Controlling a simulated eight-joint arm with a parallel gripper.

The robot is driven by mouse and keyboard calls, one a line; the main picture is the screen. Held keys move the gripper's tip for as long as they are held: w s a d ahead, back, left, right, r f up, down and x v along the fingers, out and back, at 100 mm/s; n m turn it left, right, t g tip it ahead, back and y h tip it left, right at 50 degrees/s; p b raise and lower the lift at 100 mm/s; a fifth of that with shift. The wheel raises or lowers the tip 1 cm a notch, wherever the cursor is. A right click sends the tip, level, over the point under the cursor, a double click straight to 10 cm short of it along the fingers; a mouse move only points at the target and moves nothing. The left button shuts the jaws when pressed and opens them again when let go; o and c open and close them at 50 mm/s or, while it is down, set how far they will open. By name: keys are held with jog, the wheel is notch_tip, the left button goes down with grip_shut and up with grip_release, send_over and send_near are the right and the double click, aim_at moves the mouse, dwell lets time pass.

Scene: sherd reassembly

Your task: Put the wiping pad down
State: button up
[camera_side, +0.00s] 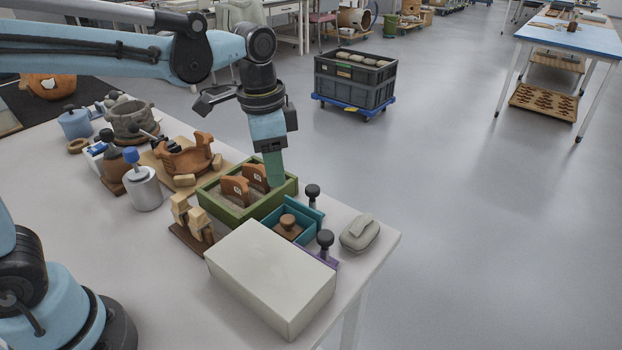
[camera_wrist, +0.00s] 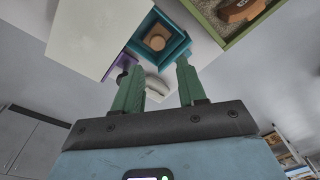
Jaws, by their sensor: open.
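The wiping pad (camera_side: 287,222), which I take to be the brown block with a round knob, sits in a small teal tray (camera_side: 307,232) near the table's right end. The pad also shows in the wrist view (camera_wrist: 156,42), inside the square teal tray (camera_wrist: 183,46). My gripper (camera_side: 275,182) points down over the back right part of the green-rimmed box, behind the teal tray. In the wrist view its two green fingers (camera_wrist: 158,66) are apart with nothing between them. The pad is free of the fingers.
The green box (camera_side: 250,212) holds upright brown sherds (camera_side: 235,190). A large white block (camera_side: 271,276) stands in front. Dark-knobbed tools (camera_side: 325,240) and a grey rounded object (camera_side: 360,233) stand to the right. Jars and a partial pot (camera_side: 186,158) crowd the left.

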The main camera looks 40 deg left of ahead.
jog(key=s+a+f+n+t, duration=0.1)
jog(key=s+a+n+t, duration=0.5)
jog(key=s+n, duration=0.1)
jog(key=shift+s+a+f+n, duration=0.2)
jog(key=shift+s+f+n, duration=0.15)
jog(key=shift+n, duration=0.05)
dwell(0.8)
jog(key=n+g, duration=0.2)
jog(key=g, duration=0.4)
send_over(287, 219)
notch_tip(287, 219, down, 5)
jog(key=shift+s+a+f, duration=0.1)
jog(key=shift+s+f, duration=0.05)
jog(key=shift+f, duration=2.85)
